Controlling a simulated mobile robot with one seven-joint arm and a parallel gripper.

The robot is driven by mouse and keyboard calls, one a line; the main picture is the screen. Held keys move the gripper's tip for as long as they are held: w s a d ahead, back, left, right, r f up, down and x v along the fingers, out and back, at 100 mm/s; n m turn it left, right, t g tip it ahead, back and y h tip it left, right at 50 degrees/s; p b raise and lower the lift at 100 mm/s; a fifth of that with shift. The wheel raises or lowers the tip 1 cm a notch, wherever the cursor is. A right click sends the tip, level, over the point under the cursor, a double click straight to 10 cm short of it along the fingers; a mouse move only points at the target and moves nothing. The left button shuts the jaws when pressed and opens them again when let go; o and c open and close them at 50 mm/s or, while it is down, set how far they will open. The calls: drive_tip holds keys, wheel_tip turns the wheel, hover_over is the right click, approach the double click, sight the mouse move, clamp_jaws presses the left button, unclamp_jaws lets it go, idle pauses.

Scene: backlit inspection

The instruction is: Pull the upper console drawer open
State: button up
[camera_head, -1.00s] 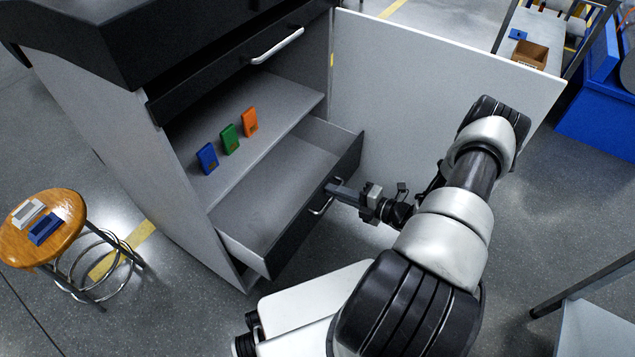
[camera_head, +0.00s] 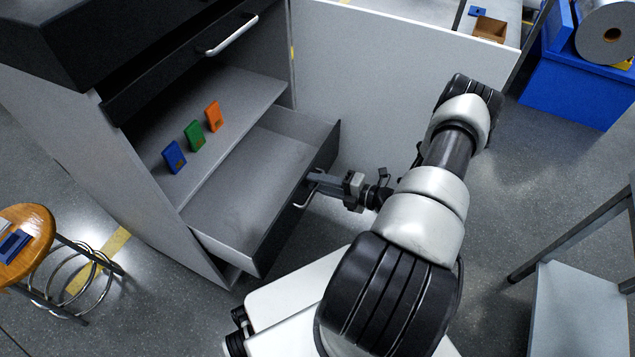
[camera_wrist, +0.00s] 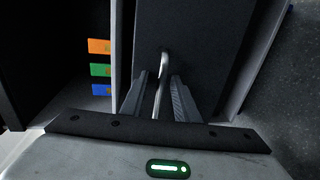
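An open drawer (camera_head: 228,205) with a dark front and grey inside sticks out of the console (camera_head: 75,135). Its metal bar handle (camera_head: 302,200) is on the front. My gripper (camera_head: 318,186) is at that handle. In the wrist view the handle (camera_wrist: 162,65) runs between my two fingers (camera_wrist: 160,90), with visible gaps beside it, so the gripper looks open around it. Another dark drawer front (camera_head: 185,65) with a silver handle (camera_head: 232,35) is higher up and shut.
Blue (camera_head: 173,157), green (camera_head: 194,135) and orange (camera_head: 213,115) pieces stand on the shelf above the open drawer. A pale upright panel (camera_head: 370,85) stands right of the console. A wooden stool (camera_head: 28,240) is at left. A grey-topped table (camera_head: 570,310) is at right.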

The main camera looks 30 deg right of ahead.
drive_tip(key=p+v, duration=0.2)
drive_tip(key=v, duration=1.5)
drive_tip(key=shift+s, duration=0.2)
drive_tip(key=shift+d+r, duration=0.1)
drive_tip(key=shift+r, duration=0.05)
drive_tip(key=w+a+r+n+g+h, duration=0.2)
drive_tip(key=a+r+n+g, duration=0.2)
drive_tip(key=r+n, duration=0.6)
drive_tip(key=w+a+r+n+g+h+p, duration=0.1)
drive_tip(key=w+a+r+n+g, duration=0.2)
drive_tip(key=r+n, duration=0.75)
drive_tip(key=w+a+r+n+g+h, duration=0.15)
drive_tip(key=a+r+n+g, duration=0.35)
drive_tip(key=r+n, duration=0.5)
drive_tip(key=s+a+r+n+t+h, duration=0.2)
drive_tip(key=a+r+n, duration=0.2)
drive_tip(key=r+n, duration=0.2)
drive_tip(key=s+a+r+n+t+h, duration=0.1)
drive_tip(key=a+r+n+t+h, duration=0.1)
drive_tip(key=a+r+n, duration=0.4)
drive_tip(key=s+a+r+n+t, duration=0.1)
drive_tip(key=s+a+n, duration=0.2)
drive_tip(key=s+n, duration=0.35)
wheel_tip(320, 180, up, 22)
drive_tip(key=m+p, duration=0.2)
drive_tip(key=p, duration=1.9)
drive_tip(key=shift+s+d+h, duration=0.2)
drive_tip(key=shift+s+h, duration=0.15)
drive_tip(key=shift+s, duration=0.15)
